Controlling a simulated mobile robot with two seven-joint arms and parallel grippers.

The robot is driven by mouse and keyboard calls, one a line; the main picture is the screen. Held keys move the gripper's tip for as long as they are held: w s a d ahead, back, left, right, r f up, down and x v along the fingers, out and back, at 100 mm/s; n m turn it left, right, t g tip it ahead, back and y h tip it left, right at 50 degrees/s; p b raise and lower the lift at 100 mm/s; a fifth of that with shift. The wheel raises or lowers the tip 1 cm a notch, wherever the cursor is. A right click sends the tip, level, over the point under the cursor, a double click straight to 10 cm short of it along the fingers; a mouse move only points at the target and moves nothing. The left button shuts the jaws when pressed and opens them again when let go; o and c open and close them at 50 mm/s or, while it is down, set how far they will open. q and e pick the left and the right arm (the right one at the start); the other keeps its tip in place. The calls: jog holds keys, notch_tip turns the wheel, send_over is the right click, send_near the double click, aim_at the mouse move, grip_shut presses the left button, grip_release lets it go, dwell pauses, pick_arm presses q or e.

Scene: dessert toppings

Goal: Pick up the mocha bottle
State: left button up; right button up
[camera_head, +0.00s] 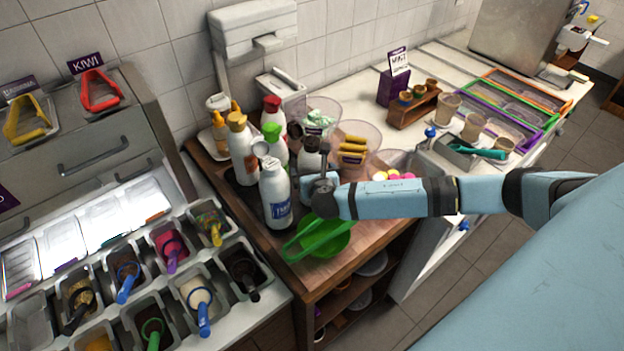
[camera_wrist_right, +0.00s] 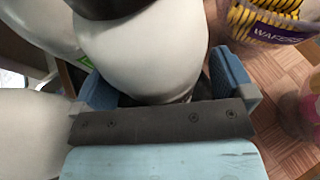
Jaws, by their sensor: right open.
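My right gripper (camera_head: 320,182) is in among the white bottles on the wooden counter. In the right wrist view its blue fingers (camera_wrist_right: 165,85) are open, one on each side of a white bottle (camera_wrist_right: 145,50) with a dark base. In the head view this seems to be the white bottle with a dark cap (camera_head: 311,152), partly hidden by my gripper. I cannot read its label, so I cannot confirm that it is the mocha bottle. I cannot tell whether the fingers touch it. My left gripper is not in view.
A white bottle with a blue label (camera_head: 275,196) stands left of my gripper. Bottles with gold (camera_head: 240,150), green (camera_head: 274,152) and red (camera_head: 272,112) caps stand close behind. A wafer tub (camera_head: 357,146) is at right. A green bowl (camera_head: 322,240) with green tongs is in front.

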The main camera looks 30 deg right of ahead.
jog(key=c, duration=0.7)
jog(key=shift+w+r, duration=0.1)
jog(key=shift+r, duration=0.05)
jog(key=shift+c, duration=0.4)
